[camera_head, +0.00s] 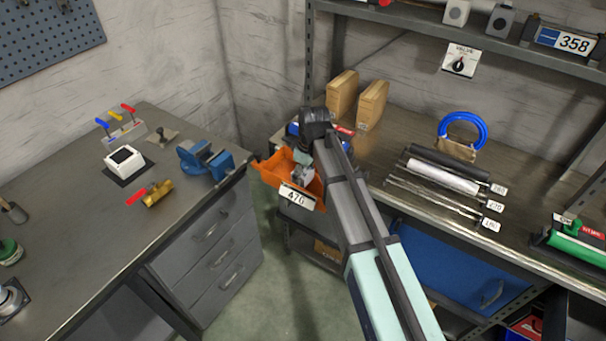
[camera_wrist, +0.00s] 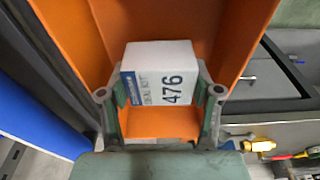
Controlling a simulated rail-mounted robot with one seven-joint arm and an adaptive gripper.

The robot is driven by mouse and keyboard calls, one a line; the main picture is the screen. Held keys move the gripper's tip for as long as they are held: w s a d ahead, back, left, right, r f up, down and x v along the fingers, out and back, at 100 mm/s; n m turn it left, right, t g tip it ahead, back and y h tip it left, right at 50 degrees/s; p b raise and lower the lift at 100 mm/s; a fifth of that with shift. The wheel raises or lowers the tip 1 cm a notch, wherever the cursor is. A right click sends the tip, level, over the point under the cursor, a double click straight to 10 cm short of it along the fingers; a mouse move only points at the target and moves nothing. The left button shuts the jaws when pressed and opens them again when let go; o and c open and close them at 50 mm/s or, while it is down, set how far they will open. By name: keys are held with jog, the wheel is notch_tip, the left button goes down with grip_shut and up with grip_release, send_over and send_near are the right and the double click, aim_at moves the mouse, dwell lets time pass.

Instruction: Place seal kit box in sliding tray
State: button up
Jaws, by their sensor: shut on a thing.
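The seal kit box (camera_wrist: 160,75) is white with a blue strip and the number 476, and sits between the two fingers of my gripper (camera_wrist: 160,92). My gripper (camera_head: 302,160) is shut on it. The sliding tray (camera_head: 270,172) is orange, with a white number label on its front, at the near left end of the right bench. In the wrist view the orange tray walls (camera_wrist: 235,45) rise around the box, which is inside or just above the tray. Whether it touches the tray floor is hidden. My arm covers the tray's right side in the head view.
Labelled rollers (camera_head: 440,177) and a blue hose ring (camera_head: 462,130) lie to the right. The left bench holds a blue vise (camera_head: 206,160) close to the tray. A floor gap separates the benches.

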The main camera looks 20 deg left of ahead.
aim_at(308, 173)
jog(key=shift+f, duration=0.55)
jog(key=shift+f, duration=0.1)
jog(key=shift+f, duration=0.1)
jog(key=o, duration=0.9)
jog(key=r, duration=0.4)
jog(key=d+r+b, duration=0.1)
jog(key=r, duration=0.3)
jog(key=r+b, duration=0.1)
jog(key=r, duration=0.3)
jog(key=shift+s+d+r, duration=0.15)
jog(key=shift+s+d, duration=0.1)
jog(key=shift+d, duration=0.15)
